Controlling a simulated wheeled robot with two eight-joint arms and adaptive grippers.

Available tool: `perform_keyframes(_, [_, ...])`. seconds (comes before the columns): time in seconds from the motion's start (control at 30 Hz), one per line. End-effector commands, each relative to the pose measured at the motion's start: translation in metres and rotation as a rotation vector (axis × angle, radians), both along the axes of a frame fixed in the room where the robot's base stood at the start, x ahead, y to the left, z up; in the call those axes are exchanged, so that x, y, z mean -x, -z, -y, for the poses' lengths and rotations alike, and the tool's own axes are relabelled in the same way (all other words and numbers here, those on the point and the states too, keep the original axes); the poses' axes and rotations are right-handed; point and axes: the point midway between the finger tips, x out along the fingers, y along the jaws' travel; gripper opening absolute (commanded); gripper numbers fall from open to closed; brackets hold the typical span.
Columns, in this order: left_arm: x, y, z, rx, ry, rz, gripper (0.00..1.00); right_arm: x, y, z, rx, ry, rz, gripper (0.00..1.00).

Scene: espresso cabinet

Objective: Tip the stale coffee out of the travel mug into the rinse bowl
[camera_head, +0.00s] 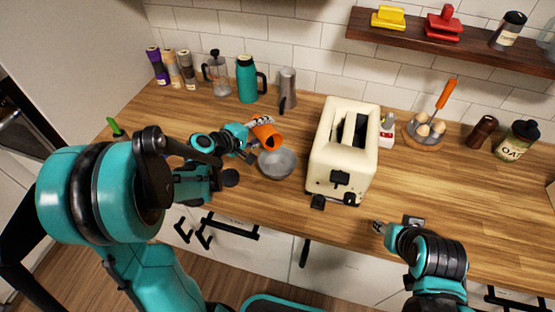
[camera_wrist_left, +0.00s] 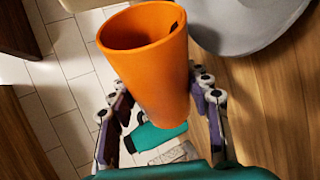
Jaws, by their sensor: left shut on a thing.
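The orange travel mug (camera_head: 266,136) is tipped on its side, its mouth facing down and right over the near grey rinse bowl (camera_head: 278,173). My left gripper (camera_head: 246,143) is shut around the mug's body. In the left wrist view the mug (camera_wrist_left: 160,70) sits between the fingers of my left gripper (camera_wrist_left: 163,110), and the bowl (camera_wrist_left: 240,25) shows at the top right. A small dark patch lies inside the mug's rim; I see no stream of coffee. My right gripper (camera_head: 396,226) is over the counter's front edge, its fingers too unclear to read.
A cream toaster (camera_head: 340,155) stands just right of the bowl. A teal flask (camera_head: 247,80), a French press (camera_head: 216,75) and a grey pitcher (camera_head: 288,88) stand behind. An egg holder (camera_head: 423,139) and jars are at the right. The counter's front right is clear.

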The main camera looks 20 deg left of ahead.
Motion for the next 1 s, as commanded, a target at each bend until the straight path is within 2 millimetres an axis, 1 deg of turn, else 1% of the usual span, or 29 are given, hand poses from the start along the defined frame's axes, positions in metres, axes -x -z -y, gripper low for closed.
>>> perform_keyframes(1.0, [0.0032,-0.0089,0.0033,-0.085,0.000,0.091,0.10,0.0000,0.0027,0.0000,0.000,0.000,0.000,0.40])
